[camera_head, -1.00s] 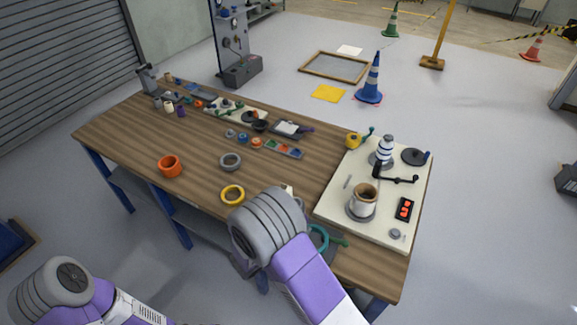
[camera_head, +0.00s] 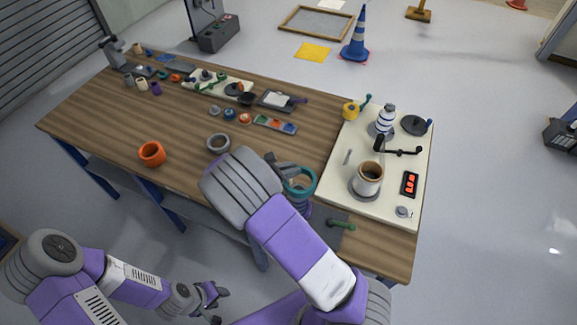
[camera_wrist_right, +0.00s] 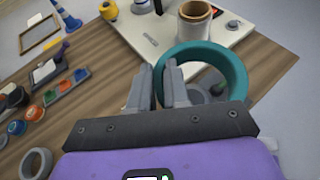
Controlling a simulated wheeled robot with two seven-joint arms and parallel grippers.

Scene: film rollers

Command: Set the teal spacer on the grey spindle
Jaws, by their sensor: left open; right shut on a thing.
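The teal spacer (camera_head: 301,184) is a wide ring. My right gripper (camera_head: 287,170) is shut on its rim and holds it by the front edge of the table, left of the cream board. In the right wrist view the spacer (camera_wrist_right: 240,71) sits at the right gripper's fingertips (camera_wrist_right: 160,72), its opening facing the camera. Through the ring a short grey post (camera_wrist_right: 217,88) shows, partly hidden; I cannot tell for sure that it is the grey spindle. My left gripper (camera_head: 212,295) is open and empty, low in front of the table.
The cream board (camera_head: 340,190) carries a cream roller with a brown rim (camera_head: 368,178), a banded post (camera_head: 387,118) and a black crank (camera_head: 402,152). A green handle (camera_head: 341,224) lies by the front edge. An orange ring (camera_head: 152,153) and grey ring (camera_head: 219,143) lie left.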

